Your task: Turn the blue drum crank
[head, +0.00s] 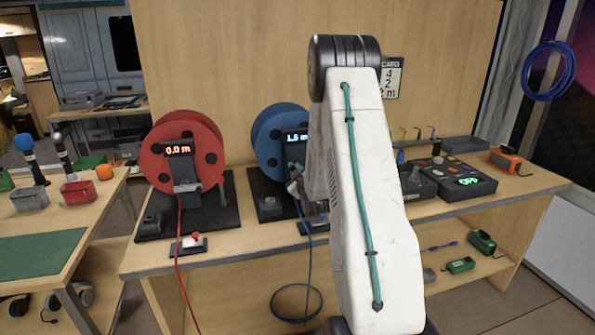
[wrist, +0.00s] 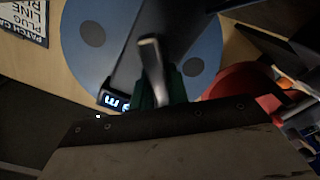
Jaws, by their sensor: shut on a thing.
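The blue drum (head: 266,146) stands on its dark base on the bench, partly hidden behind my white arm in the head view. Its small display (head: 296,136) seems to read about 1.5 m. In the wrist view the blue drum (wrist: 82,55) appears upside down and close. A pale grey crank handle (wrist: 151,56) stands in front of it, between my gripper's dark green fingers (wrist: 161,90). My gripper is shut on this handle. In the head view the gripper (head: 296,188) shows only in part, beside the arm at the drum's front.
A red drum (head: 180,158) reading 0.0 m stands left of the blue one. A blue cable (head: 308,255) hangs to a coil on the floor. A control panel (head: 450,176) lies right of my arm.

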